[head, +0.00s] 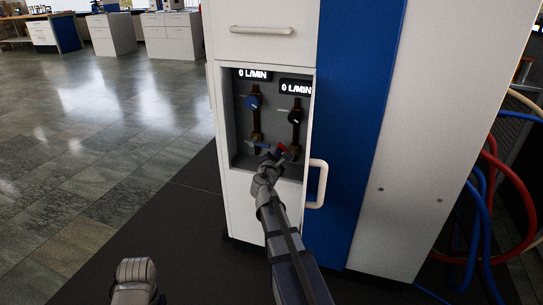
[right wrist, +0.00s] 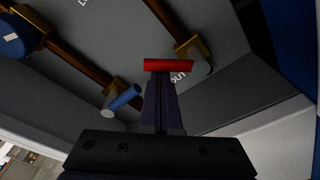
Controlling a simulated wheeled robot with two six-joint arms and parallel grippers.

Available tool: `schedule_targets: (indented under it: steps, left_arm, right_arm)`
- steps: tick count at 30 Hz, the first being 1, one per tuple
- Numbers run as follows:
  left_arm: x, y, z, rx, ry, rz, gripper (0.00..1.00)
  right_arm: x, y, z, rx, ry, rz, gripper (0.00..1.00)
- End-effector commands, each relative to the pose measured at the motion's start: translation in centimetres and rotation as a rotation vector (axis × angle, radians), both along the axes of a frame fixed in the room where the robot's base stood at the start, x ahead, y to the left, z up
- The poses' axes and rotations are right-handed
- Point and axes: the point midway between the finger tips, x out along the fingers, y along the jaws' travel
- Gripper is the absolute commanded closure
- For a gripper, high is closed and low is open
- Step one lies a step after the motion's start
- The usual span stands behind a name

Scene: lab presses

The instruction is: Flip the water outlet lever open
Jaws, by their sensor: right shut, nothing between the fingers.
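A red lever (head: 281,148) sits at the foot of the right-hand pipe in the cabinet's recessed panel. In the right wrist view the red lever (right wrist: 168,65) lies crosswise at the tips of my right gripper's fingers; I cannot tell whether they touch. A label beside it seems to read OUT, upside down. A blue lever (head: 258,146) is at the foot of the left pipe; it also shows left of the fingers in the right wrist view (right wrist: 125,97). My right gripper (head: 270,160) is shut and empty, in front of the recess's lower part.
The recess walls are close around. A white handle (head: 317,184) juts out right of my forearm. Hoses (head: 480,220) hang far right; floor at left is clear.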

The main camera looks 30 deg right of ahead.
Motion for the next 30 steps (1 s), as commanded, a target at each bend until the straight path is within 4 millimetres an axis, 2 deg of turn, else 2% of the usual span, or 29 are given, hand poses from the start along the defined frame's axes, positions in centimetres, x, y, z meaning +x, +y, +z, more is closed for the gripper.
schedule_targets:
  steps: [6, 30]
  left_arm:
    - [0.0, 0.0, 1.0, 0.000, 0.001, 0.000, 0.50]
    - [0.0, 0.0, 2.3, 0.000, 0.001, -0.001, 0.50]
  right_arm:
    - [-0.4, -1.6, 1.0, -0.005, 0.002, -0.002, 1.00]
    - [-1.9, -2.9, 2.3, -0.006, 0.004, -0.001, 1.00]
